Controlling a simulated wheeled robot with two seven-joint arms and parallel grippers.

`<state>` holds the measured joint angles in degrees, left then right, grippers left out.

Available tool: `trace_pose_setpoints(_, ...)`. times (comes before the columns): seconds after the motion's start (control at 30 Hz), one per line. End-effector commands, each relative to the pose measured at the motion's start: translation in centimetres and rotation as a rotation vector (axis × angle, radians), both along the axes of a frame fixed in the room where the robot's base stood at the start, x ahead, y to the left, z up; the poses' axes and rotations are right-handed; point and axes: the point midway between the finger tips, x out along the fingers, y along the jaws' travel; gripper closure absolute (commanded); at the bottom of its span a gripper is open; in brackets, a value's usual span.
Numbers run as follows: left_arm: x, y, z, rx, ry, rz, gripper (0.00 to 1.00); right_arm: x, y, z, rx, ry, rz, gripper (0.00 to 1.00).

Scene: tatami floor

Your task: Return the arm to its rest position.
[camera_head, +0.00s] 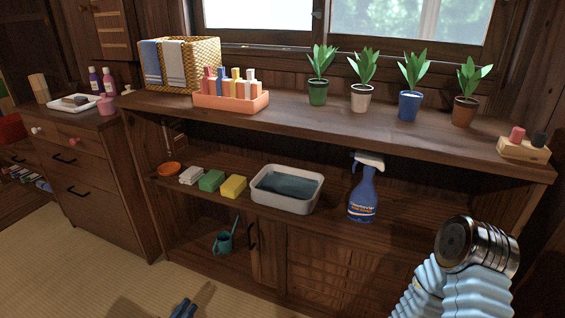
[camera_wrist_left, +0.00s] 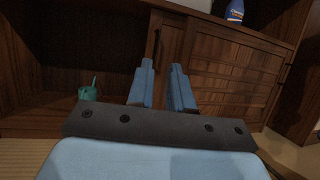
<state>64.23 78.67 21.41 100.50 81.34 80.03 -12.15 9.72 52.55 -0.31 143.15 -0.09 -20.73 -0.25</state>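My left gripper (camera_head: 192,305) shows at the bottom edge of the head view, low over the tatami in front of the cabinet. Only its blue fingertips show there. In the left wrist view its two blue fingers (camera_wrist_left: 163,78) stand apart with an empty gap between them, pointing at the lower cabinet doors. Nothing is held. My right arm (camera_head: 452,272), pale blue with a dark and metal rounded end, shows at the bottom right of the head view. Its gripper is out of view.
The wooden cabinet (camera_head: 420,141) bears several potted plants, a basket (camera_head: 205,62) and an orange holder (camera_head: 231,104). Its shelf holds a white tub (camera_head: 260,195), sponges and a spray bottle (camera_head: 362,197). A teal watering can (camera_head: 223,242) sits below. Tatami floor (camera_head: 85,275) is clear at lower left.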

Motion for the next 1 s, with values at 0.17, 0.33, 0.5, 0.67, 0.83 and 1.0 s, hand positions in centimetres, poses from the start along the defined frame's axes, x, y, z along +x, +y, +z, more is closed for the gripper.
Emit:
trace_pose_setpoints(0.17,-0.5,-2.6,-0.1,0.043,0.025,-0.089,0.80,0.0,0.0,0.2,0.000,0.000,0.000,0.57)
trace_pose_setpoints(0.33,-1.3,-5.5,-0.2,0.101,0.053,-0.197,0.80,0.0,0.1,0.4,0.001,0.000,0.001,0.57)
trace_pose_setpoints(0.5,-3.3,-9.8,-0.6,0.201,0.091,-0.363,0.80,-0.1,0.2,0.7,0.002,0.002,0.003,0.57)
trace_pose_setpoints(0.67,-7.1,-14.7,-1.5,0.376,0.126,-0.597,0.80,-0.1,0.3,1.2,0.004,0.002,0.005,0.57)
trace_pose_setpoints(0.83,-15.3,-19.3,-3.6,0.775,0.115,-0.979,0.80,-0.2,0.5,2.2,0.008,0.004,0.009,0.57)
trace_pose_setpoints(1.0,-21.7,-17.1,-5.6,1.472,-0.149,-1.297,0.80,-0.4,0.9,3.6,0.013,0.008,0.017,0.57)
